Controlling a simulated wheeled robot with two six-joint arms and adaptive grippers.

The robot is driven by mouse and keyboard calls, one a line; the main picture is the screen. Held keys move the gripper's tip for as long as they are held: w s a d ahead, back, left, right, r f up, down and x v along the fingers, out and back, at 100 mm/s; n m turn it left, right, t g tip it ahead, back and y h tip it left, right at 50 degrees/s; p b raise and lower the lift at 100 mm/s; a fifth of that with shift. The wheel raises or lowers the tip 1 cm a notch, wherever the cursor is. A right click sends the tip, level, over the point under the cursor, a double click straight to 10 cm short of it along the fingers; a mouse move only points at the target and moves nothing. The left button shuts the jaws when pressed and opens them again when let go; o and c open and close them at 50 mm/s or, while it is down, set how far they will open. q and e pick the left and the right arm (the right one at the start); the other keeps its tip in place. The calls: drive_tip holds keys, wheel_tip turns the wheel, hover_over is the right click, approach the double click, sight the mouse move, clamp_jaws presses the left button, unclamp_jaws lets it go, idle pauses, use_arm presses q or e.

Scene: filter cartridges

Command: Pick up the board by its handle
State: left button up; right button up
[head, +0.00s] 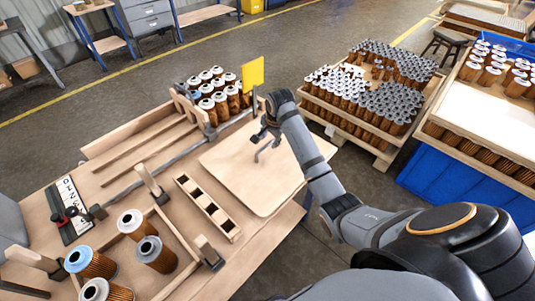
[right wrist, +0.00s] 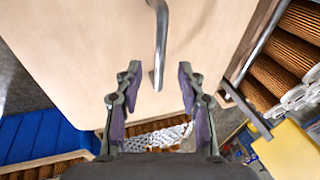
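The board (head: 240,180) is a pale, flat, rounded square plate at the right part of the wooden workbench. Its handle (head: 266,148) is a thin grey metal bar standing up from its surface. My right gripper (head: 267,133) is above the board at the handle's far end. In the right wrist view the gripper (right wrist: 158,76) is open, its two fingers with purple pads spread apart. The handle (right wrist: 160,35) runs in from the top, and its near end lies between the fingertips, apart from both. The board (right wrist: 80,60) fills the area behind it. My left gripper is not in view.
A slotted wooden block (head: 208,207) lies left of the board. A wooden tray (head: 180,279) with several filter cartridges is at the front left. More cartridges and a yellow flag (head: 252,73) stand behind the board. A loaded pallet (head: 372,147) is at the right.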

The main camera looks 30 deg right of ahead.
sight(268, 144)
drive_tip(key=x, duration=0.5)
drive_tip(key=shift+a+f, duration=0.1)
clamp_jaws()
idle(0.5)
